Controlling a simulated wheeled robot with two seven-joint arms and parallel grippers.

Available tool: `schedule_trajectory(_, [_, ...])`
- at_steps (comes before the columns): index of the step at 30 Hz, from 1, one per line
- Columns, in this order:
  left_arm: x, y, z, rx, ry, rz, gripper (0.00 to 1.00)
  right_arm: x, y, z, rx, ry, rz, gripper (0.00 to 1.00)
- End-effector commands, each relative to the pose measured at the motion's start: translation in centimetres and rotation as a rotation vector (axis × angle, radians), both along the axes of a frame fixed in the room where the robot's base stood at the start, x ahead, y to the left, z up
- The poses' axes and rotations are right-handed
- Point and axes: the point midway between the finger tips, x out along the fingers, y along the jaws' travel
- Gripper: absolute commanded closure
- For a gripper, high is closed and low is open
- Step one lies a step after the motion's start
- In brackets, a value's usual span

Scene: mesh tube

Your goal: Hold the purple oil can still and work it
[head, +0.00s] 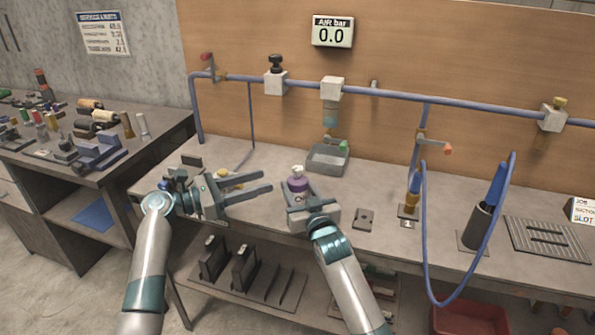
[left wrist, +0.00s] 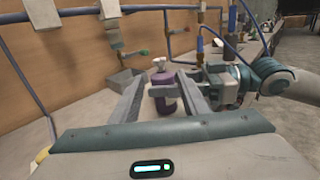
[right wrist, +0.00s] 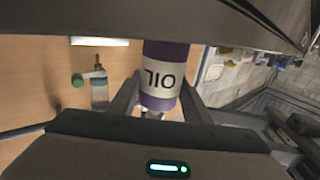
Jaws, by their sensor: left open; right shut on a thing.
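The purple oil can (head: 297,184) stands on the bench, upright, with a pale top. My right gripper (head: 299,193) is shut on its body from the front. In the right wrist view the can (right wrist: 163,78) sits between the fingers, its white OIL label upside down. My left gripper (head: 271,181) is open and empty, left of the can, its fingers pointing at it. In the left wrist view the can (left wrist: 166,98) and its pale top (left wrist: 159,64) show between the spread fingers, which appear apart from it.
A grey metal tray (head: 327,160) stands behind the can under a tap. A small dark plate (head: 364,219) lies right of my right gripper. A blue hose (head: 424,240) and a dark holder (head: 479,227) stand further right. The air display (head: 332,33) reads 0.0.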

Motion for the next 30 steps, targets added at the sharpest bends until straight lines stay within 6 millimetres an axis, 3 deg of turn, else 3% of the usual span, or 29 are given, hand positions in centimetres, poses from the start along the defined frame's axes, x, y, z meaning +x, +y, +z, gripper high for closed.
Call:
schedule_trajectory(17, [0.2,-0.3,0.2,-0.007,-0.004,-0.010,0.59,0.0,0.0,0.0,0.001,0.001,0.000,0.84])
schedule_trajectory(23, [1.0,-2.0,0.2,-0.007,-0.003,-0.012,0.59,0.0,0.0,0.0,0.001,0.001,0.000,0.84])
schedule_trajectory(30, [2.6,-5.5,0.2,-0.008,-0.003,-0.012,0.59,0.0,0.0,0.0,0.000,0.001,0.000,0.84])
